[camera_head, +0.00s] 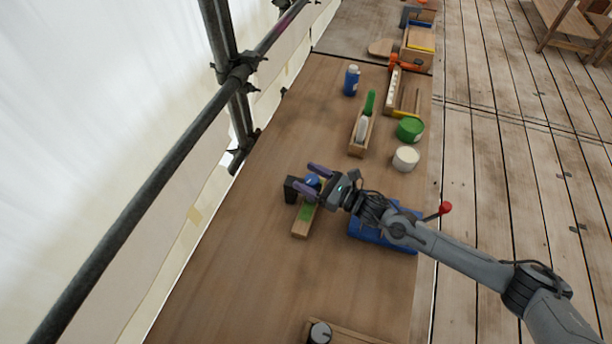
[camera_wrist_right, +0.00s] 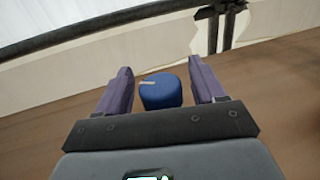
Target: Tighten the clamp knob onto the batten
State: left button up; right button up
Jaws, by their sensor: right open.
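The blue clamp knob (camera_head: 313,181) stands at the far end of the wooden batten (camera_head: 301,229), beside a dark clamp block (camera_head: 290,190). A green patch (camera_head: 307,211) shows on the batten. In the right wrist view the knob (camera_wrist_right: 160,91) has a pale mark on its top. My right gripper (camera_head: 312,182) is open, with one purple finger on each side of the knob. In the right wrist view its fingers (camera_wrist_right: 160,88) stand apart from the knob, with gaps on both sides. My left gripper is not in view.
A blue tray or box (camera_head: 375,238) lies under my right arm, near a red-tipped lever (camera_head: 444,208). A green tin (camera_head: 410,130), a white tin (camera_head: 405,158) and a wooden tray (camera_head: 354,146) stand farther back. Scaffold poles (camera_head: 150,185) run along the left. The table front-left is clear.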

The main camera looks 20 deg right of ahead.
jog(key=shift+w+a, duration=0.4)
jog(key=shift+w, duration=0.1)
jog(key=shift+c, duration=0.3)
jog(key=c, duration=0.9)
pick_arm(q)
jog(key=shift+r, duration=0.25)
pick_arm(e)
jog(key=shift+m+t+h, duration=0.3)
jog(key=shift+m+h, duration=0.1)
jog(key=m+t+h+p, duration=0.1)
jog(key=h, duration=0.1)
jog(key=m+t+h+p, duration=0.1)
jog(key=h, duration=0.1)
jog(key=m+h, duration=0.2)
jog(key=shift+w+d+r+t+p, duration=0.15)
jog(key=shift+d+t+p, duration=0.1)
jog(key=shift+t+p, duration=0.15)
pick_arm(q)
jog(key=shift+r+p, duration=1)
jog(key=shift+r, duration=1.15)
pick_arm(e)
jog(key=shift+d+m+t+h, duration=0.15)
jog(key=shift+m+h, duration=0.6)
jog(key=shift+h, duration=0.4)
jog(key=shift+d+m+t+h, duration=0.15)
jog(key=shift+m+h, duration=0.6)
jog(key=shift+h, duration=0.4)
